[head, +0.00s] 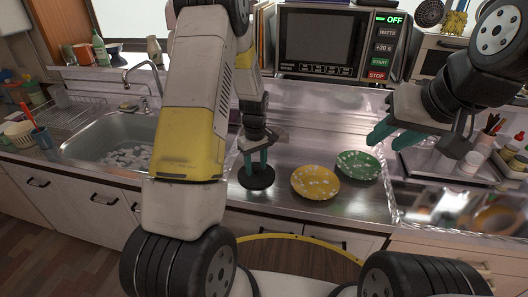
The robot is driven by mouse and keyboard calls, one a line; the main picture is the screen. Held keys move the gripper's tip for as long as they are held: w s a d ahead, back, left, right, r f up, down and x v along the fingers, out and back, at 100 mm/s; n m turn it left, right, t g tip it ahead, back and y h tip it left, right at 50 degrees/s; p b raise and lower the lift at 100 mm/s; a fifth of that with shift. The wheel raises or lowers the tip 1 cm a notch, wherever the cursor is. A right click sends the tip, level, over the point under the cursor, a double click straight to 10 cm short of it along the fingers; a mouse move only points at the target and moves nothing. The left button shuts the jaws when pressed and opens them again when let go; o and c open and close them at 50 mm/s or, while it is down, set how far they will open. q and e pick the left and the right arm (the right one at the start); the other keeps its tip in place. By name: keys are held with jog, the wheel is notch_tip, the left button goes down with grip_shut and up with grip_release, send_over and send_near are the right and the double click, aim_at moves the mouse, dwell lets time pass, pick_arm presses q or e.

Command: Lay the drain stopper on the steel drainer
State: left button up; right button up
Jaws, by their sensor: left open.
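A flat black round piece, which looks like the drain stopper (257,179), lies on the steel drainer surface (305,148) to the right of the sink. My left gripper (254,167) points down over it with its teal fingers apart. Its fingertips are at or just above the stopper; I cannot tell if they touch it. My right gripper (389,139) hangs above the right part of the counter, its teal fingers apart and nothing between them.
A yellow plate (315,182) and a green plate (358,165) lie right of the stopper. The sink (92,137) with its faucet (141,76) is on the left. A microwave (322,40) stands behind. A tray (450,166) is at the right.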

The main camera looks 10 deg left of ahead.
aim_at(256, 168)
pick_arm(q)
notch_tip(256, 168, up, 12)
jog(key=r, duration=0.1)
jog(key=s+r+m+t+h, duration=0.2)
jog(key=s+r+m+t, duration=0.15)
jog(key=s+r, duration=0.8)
jog(key=s+d+r+m+t, duration=0.2)
jog(key=s+r+m, duration=0.3)
jog(key=s, duration=0.7)
notch_tip(256, 168, up, 3)
jog(key=shift+s+f+m+t, duration=0.2)
jog(key=shift+s+m+t, duration=0.15)
jog(key=shift+s, duration=0.05)
